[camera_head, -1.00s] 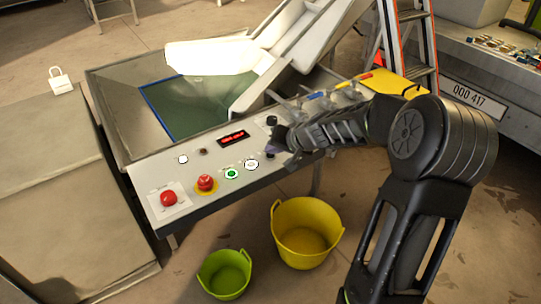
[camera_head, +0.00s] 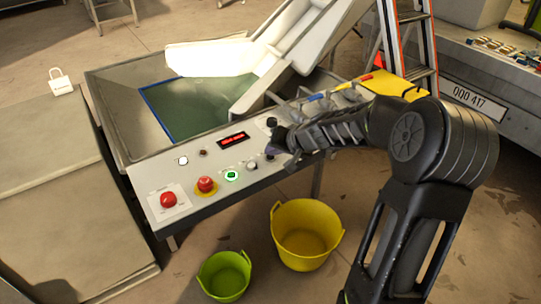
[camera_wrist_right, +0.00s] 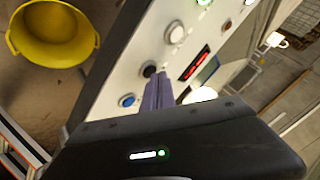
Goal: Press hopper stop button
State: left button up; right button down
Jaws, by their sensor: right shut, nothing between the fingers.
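The control panel (camera_head: 205,203) slopes along the front of the metal hopper. It carries a green button (camera_head: 232,175), a white button (camera_head: 252,165), two red mushroom buttons (camera_head: 168,198) (camera_head: 206,184) and a small red display (camera_head: 233,139). I cannot read which one is the hopper stop. My right gripper (camera_head: 272,151) is shut and empty, over the panel's right part. In the right wrist view its purple fingers (camera_wrist_right: 158,93) point at the panel beside a black knob (camera_wrist_right: 149,70) and a blue button (camera_wrist_right: 127,100). The white button (camera_wrist_right: 174,33) lies farther on. Contact is unclear. My left gripper is out of view.
A yellow tub (camera_head: 305,236) and a green tub (camera_head: 224,276) stand on the floor below the panel. A white chute (camera_head: 262,92) rises behind it. An orange ladder (camera_head: 428,45) stands at the back right. A metal cabinet (camera_head: 50,190) is at left.

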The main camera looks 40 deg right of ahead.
aim_at(273, 160)
jog(key=shift+r, duration=0.55)
jog(key=shift+r+p, duration=0.1)
jog(key=shift+p, duration=0.2)
jog(key=shift+r+p, duration=1.9)
jog(key=shift+r, duration=0.55)
jog(key=shift+f, duration=0.1)
